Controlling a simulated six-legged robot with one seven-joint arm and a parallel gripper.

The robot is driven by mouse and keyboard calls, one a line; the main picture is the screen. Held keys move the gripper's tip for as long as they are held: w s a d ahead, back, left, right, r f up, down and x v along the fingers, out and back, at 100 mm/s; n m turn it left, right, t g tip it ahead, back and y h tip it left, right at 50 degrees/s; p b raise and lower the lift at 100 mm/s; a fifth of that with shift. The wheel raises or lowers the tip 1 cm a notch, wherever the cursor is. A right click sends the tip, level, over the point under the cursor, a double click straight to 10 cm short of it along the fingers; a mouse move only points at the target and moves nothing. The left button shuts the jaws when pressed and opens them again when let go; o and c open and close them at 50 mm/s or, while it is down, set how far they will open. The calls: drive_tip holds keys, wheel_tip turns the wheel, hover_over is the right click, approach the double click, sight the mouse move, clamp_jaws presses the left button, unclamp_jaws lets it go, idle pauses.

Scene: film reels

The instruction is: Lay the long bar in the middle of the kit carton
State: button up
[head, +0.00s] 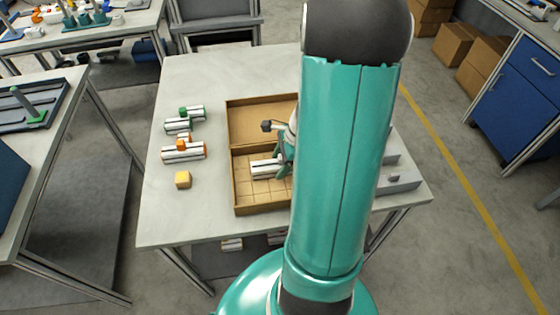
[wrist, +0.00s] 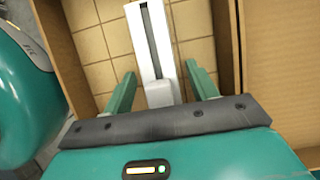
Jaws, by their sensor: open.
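The long bar (wrist: 149,42) is pale with a dark slot along its length. It lies inside the kit carton (head: 236,196), over the tan gridded floor, and its left part (head: 262,168) shows in the head view. The carton is brown cardboard with its lid folded open at the back. My gripper (wrist: 160,72) is open, with green fingers on either side of the bar's near end and a gap to each finger. In the head view my arm hides the right part of the carton and most of my gripper.
A green-knobbed part (head: 184,118), an orange-knobbed part (head: 184,150) and a yellow block (head: 183,180) stand on the table left of the carton. Grey parts (head: 400,181) are at the right. The table's front left is clear.

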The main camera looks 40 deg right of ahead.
drive_tip(key=v, duration=1.2)
drive_tip(key=a+r+n+t+h, duration=0.1)
drive_tip(key=a+r+n, duration=0.4)
drive_tip(key=a+n, duration=0.3)
drive_tip(key=s+a+r+n+t+h, duration=0.1)
drive_tip(key=a+r+n, duration=0.4)
drive_tip(key=a+n, duration=0.3)
drive_tip(key=s+a+r+n+t+h, duration=0.1)
drive_tip(key=a+r+n, duration=0.4)
drive_tip(key=a+n, duration=0.3)
drive_tip(key=a, duration=0.2)
drive_tip(key=shift+a+n+h, duration=0.4)
drive_tip(key=shift+d, duration=0.15)
